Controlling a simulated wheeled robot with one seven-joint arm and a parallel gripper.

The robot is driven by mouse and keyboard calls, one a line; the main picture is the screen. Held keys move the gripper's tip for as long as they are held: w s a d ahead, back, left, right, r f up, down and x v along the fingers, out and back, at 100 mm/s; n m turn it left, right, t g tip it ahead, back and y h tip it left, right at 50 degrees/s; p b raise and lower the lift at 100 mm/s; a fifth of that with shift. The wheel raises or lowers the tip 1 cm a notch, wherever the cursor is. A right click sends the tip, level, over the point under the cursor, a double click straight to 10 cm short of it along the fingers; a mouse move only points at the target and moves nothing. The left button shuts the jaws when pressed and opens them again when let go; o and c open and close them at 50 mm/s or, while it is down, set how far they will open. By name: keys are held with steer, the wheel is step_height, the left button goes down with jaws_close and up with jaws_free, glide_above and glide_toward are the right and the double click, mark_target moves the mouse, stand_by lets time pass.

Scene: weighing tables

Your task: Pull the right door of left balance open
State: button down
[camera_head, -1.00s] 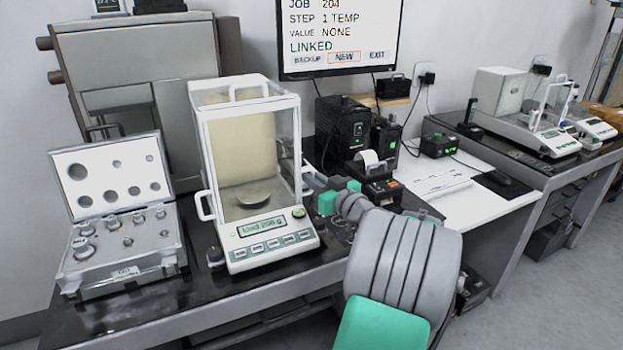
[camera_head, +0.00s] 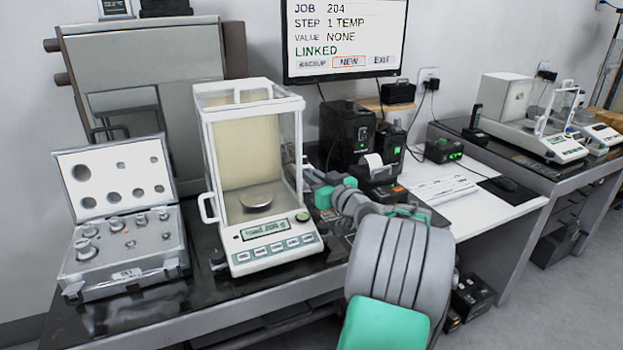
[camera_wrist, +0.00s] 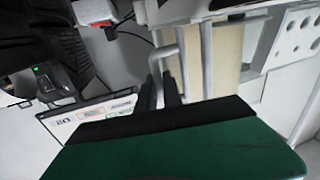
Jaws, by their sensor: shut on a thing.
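The left balance (camera_head: 285,262) stands on the dark table, with a glass draft shield in a white frame around its round pan (camera_head: 256,201). My gripper (camera_wrist: 162,90) is at the shield's right side. In the wrist view its dark fingers are closed around the white U-shaped handle (camera_wrist: 180,48) of the right door. The white door frame (camera_wrist: 207,62) shows beside the handle. In the head view my wrist and the shield hide most of this grip. How far the right door stands open cannot be told.
An open case of weights (camera_head: 122,240) lies left of the balance. A label printer (camera_head: 377,180) and black boxes (camera_head: 346,135) stand behind and right of my wrist. A keyboard (camera_head: 440,189) lies on the white desk. Another balance (camera_head: 535,135) stands far right.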

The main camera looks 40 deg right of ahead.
steer(key=c, duration=1.8)
jaws_free()
steer(key=shift+s, duration=0.15)
steer(key=s, duration=0.7)
steer(key=shift+s+a, duration=0.3)
steer(key=shift+a, duration=0.05)
